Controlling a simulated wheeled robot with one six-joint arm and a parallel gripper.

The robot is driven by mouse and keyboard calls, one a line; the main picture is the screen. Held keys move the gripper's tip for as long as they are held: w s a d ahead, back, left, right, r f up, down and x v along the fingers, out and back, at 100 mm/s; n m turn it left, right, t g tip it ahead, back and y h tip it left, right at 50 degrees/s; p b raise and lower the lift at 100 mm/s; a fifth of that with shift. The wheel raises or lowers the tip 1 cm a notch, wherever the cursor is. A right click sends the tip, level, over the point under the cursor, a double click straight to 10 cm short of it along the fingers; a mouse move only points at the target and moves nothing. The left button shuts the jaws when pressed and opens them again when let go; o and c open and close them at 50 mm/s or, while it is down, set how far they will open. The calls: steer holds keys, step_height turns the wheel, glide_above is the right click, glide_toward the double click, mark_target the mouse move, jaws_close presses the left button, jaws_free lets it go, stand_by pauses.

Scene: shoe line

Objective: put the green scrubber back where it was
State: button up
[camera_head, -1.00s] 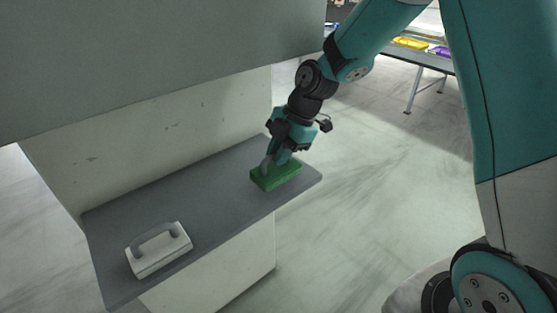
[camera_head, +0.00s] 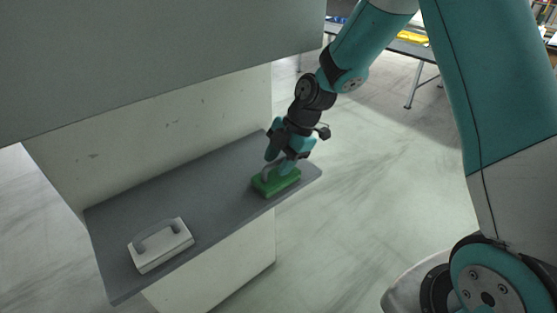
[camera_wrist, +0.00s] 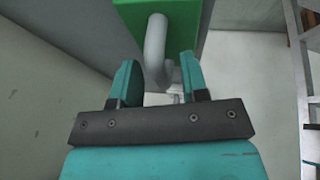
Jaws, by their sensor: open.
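The green scrubber (camera_head: 277,181), a green block with a grey loop handle, lies at the right end of the grey shelf (camera_head: 215,200). My gripper (camera_head: 281,163) is just above it in the head view. In the wrist view the scrubber (camera_wrist: 182,14) is at the top, and its grey handle (camera_wrist: 155,48) reaches down between the two teal fingers of my gripper (camera_wrist: 158,78). The fingers are apart, with a gap on the handle's sides. The scrubber's far part is cut off by the frame in the wrist view.
A white scrubber (camera_head: 162,247) with a grey handle lies at the left end of the shelf. The shelf between the two is clear. A grey panel (camera_head: 150,65) overhangs the back. A table with a yellow tray (camera_head: 412,37) stands far behind.

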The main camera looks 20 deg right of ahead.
steer(key=w+b+v, duration=0.1)
steer(key=v, duration=1)
steer(key=s+a+r+m, duration=0.1)
steer(key=s+a+m, duration=0.2)
steer(key=s+m, duration=0.2)
steer(key=s+a+r+m, duration=0.2)
steer(key=s+m, duration=0.3)
steer(key=s, duration=0.7)
steer(key=s+a+r+m, duration=0.2)
steer(key=s+a+m, duration=0.3)
steer(key=s, duration=0.3)
steer(key=shift+s+r+g+h, duration=0.2)
steer(key=shift+s+g+h, duration=0.1)
steer(key=shift+h, duration=0.1)
